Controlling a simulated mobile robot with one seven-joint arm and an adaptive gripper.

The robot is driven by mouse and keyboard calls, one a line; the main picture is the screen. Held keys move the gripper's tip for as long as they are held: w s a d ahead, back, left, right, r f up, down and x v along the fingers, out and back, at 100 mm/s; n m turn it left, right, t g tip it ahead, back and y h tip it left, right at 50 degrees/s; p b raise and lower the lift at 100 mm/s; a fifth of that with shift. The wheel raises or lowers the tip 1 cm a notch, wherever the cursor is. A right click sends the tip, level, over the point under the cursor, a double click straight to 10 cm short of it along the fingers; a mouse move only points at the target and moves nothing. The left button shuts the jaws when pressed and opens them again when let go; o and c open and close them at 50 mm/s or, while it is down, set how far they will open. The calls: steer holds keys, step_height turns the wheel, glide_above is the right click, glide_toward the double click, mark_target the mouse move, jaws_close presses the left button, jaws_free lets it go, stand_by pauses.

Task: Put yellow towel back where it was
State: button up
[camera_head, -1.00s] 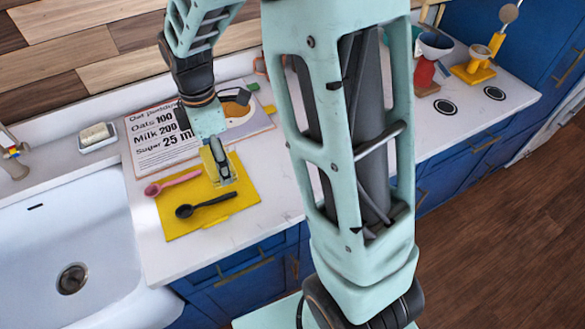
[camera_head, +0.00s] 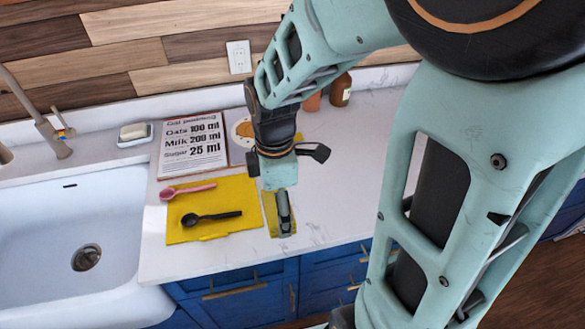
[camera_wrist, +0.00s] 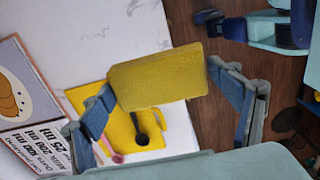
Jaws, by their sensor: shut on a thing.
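The yellow towel (camera_head: 272,213) is a small folded block between the fingers of my gripper (camera_head: 284,222), just right of the yellow mat in the head view. In the wrist view the towel (camera_wrist: 157,76) spans the space between the two fingers of my gripper (camera_wrist: 160,98), which is shut on it. The counter is behind the towel; its exact height above the counter cannot be told. My gripper partly hides the towel in the head view.
The yellow mat (camera_head: 238,197) carries a pink spoon (camera_head: 188,191) and a black spoon (camera_head: 212,216). A recipe board (camera_head: 192,146) lies behind it. The white sink (camera_head: 40,215) is at left, with a soap dish (camera_head: 135,135) behind. Bare counter (camera_head: 335,205) extends right.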

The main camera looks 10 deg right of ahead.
steer(key=shift+s+d, duration=0.3)
steer(key=shift+d, duration=0.1)
steer(key=shift+w+d+f, duration=0.15)
steer(key=shift+w+f, duration=0.05)
steer(key=w+d+f+b, duration=0.3)
steer(key=w+f, duration=0.1)
steer(key=w, duration=0.3)
steer(key=b, duration=0.3)
glide_above(295, 202)
steer(key=f, duration=0.4)
steer(key=shift+s+f, duration=0.3)
steer(key=shift+f, duration=0.1)
steer(key=f+b, duration=0.2)
steer(key=f, duration=0.1)
steer(key=shift+w+d+f, duration=0.1)
steer(key=shift+w+f, duration=0.1)
steer(key=shift+w, duration=0.15)
steer(key=shift+f+b, duration=0.25)
steer(key=shift+b, duration=0.05)
